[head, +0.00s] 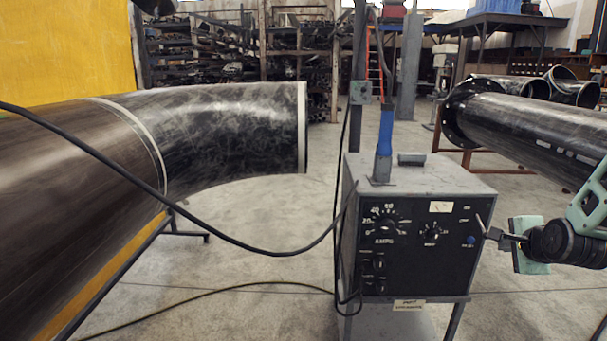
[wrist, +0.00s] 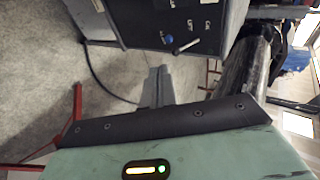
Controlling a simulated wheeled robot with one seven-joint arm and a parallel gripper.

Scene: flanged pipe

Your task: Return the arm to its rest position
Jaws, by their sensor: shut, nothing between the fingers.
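My gripper (head: 491,235) is at the right of the head view, its fingers pointing left toward the right edge of the welding machine (head: 415,240). In the wrist view my gripper (wrist: 157,73) shows its two fingers together, with nothing between them. The machine's dark panel also shows at the top of the wrist view (wrist: 203,22), beyond the fingertips. A small lever (wrist: 187,46) and a blue knob (wrist: 168,39) are on that panel. The fingers appear apart from the panel in the wrist view.
A large flanged pipe (head: 520,125) lies behind my arm at the right. A bent pipe (head: 235,130) fills the left. A black cable (head: 240,240) hangs across to the machine. Open concrete floor (head: 250,215) lies between. Red stand legs (wrist: 77,120) show in the wrist view.

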